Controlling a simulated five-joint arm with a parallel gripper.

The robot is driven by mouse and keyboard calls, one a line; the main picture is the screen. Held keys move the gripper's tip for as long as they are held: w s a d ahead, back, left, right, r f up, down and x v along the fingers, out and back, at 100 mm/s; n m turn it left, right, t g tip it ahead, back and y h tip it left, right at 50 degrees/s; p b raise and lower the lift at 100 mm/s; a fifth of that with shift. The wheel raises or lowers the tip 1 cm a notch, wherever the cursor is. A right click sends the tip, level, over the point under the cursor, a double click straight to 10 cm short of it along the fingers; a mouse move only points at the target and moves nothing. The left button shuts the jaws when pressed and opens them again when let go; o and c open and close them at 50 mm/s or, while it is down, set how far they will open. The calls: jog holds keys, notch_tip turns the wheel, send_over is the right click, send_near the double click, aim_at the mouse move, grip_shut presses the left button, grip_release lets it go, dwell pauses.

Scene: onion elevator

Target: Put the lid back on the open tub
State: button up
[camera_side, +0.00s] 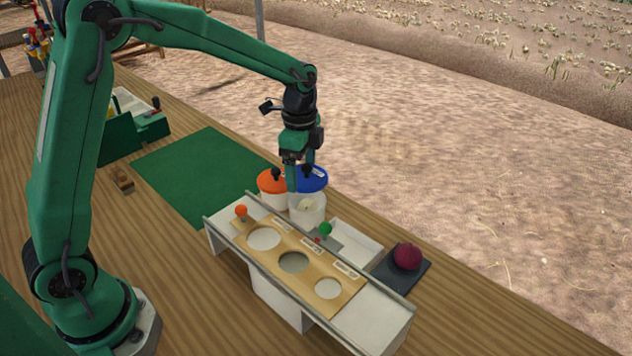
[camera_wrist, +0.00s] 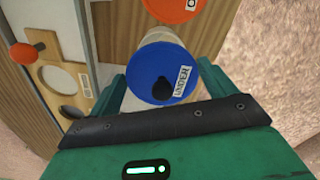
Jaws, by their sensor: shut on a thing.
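My gripper (camera_side: 300,177) points down with its fingers shut on the blue lid (camera_side: 316,183), gripping it at its sides. The lid has a dark knob and, in the wrist view (camera_wrist: 150,91), a label that reads "UNDER". The open white tub (camera_side: 308,216) stands just below the lid in the side view, with something pale inside. The lid appears above the tub's rim and toward its far side; the exact gap is hard to judge. In the wrist view a white tub wall (camera_wrist: 160,38) shows past the lid's edge, and the lid hides its mouth.
An orange-lidded tub (camera_side: 271,186) stands close on the left. In front is a sorting board (camera_side: 279,253) with round holes, between rails, with orange and green knobs. A white tray (camera_side: 357,243) and a dark plate (camera_side: 388,272) bearing a red onion (camera_side: 407,256) are to the right. A green mat (camera_side: 205,170) lies clear.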

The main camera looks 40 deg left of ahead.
jog(key=shift+f, duration=2.55)
jog(key=shift+f, duration=0.25)
dwell(0.4)
jog(key=o, duration=0.8)
jog(key=shift+o, duration=0.2)
jog(key=shift+r, duration=0.2)
jog(key=shift+r, duration=3.3)
jog(key=shift+c, duration=0.2)
grip_shut()
